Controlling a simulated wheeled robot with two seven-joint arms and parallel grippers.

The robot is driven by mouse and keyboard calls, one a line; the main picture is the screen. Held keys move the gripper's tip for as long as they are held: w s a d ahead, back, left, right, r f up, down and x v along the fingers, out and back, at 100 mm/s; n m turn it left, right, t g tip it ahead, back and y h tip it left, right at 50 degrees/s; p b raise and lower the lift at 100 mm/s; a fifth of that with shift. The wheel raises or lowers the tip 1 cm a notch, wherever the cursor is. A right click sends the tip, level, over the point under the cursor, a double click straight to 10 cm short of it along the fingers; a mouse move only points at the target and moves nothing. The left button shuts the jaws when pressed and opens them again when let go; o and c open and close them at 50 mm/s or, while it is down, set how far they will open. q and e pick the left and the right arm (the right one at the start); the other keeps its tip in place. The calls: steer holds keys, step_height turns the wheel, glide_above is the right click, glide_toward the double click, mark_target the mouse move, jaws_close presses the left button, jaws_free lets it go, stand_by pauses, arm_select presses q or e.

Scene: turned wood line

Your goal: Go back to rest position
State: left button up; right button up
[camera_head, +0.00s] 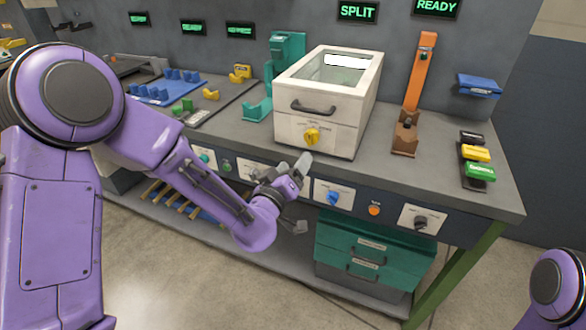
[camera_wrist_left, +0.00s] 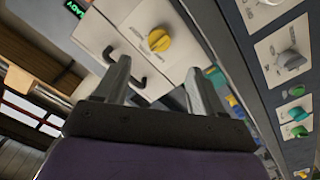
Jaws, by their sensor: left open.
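My left arm comes in from the left, purple, and its gripper (camera_head: 302,168) is in front of the bench's front panel, below the white box. In the left wrist view the two fingers of the gripper (camera_wrist_left: 160,85) stand apart with nothing between them. The yellow knob (camera_head: 311,136) on the white box (camera_head: 330,100) is just above the gripper; the knob also shows beyond the fingers in the wrist view (camera_wrist_left: 159,40). Of my right arm only a purple link shows at the lower right edge; the right gripper is out of view.
The front panel has a blue knob (camera_head: 333,198), an orange button (camera_head: 374,210) and a dark knob (camera_head: 420,222). Teal drawers (camera_head: 335,240) stand below. An orange post (camera_head: 418,75) and coloured blocks (camera_head: 476,153) are on the bench at right. Open floor lies in front.

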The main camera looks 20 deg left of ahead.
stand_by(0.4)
arm_select(q)
steer(key=s+a+f+g+y, duration=0.1)
steer(key=s+a+f+g, duration=0.1)
steer(key=s+f, duration=0.35)
steer(key=s+a+f+g, duration=0.1)
steer(key=s+f+g, duration=0.15)
steer(key=f, duration=0.55)
steer(key=s+a+f+g+y, duration=0.1)
steer(key=s+a+f+g, duration=0.15)
steer(key=f, duration=0.45)
steer(key=s+a+f+g, duration=0.1)
steer(key=s+f+g, duration=0.1)
steer(key=s+f, duration=0.3)
steer(key=s+a+f+g+y, duration=0.1)
steer(key=s+a+f+g, duration=0.1)
steer(key=s, duration=0.9)
steer(key=s+a+f+g+y, duration=0.1)
steer(key=s+f+g, duration=0.2)
steer(key=s+f, duration=0.4)
steer(key=shift+s+a+f+m+g, duration=0.3)
steer(key=shift+s+a+f+g, duration=0.1)
steer(key=shift+s, duration=0.4)
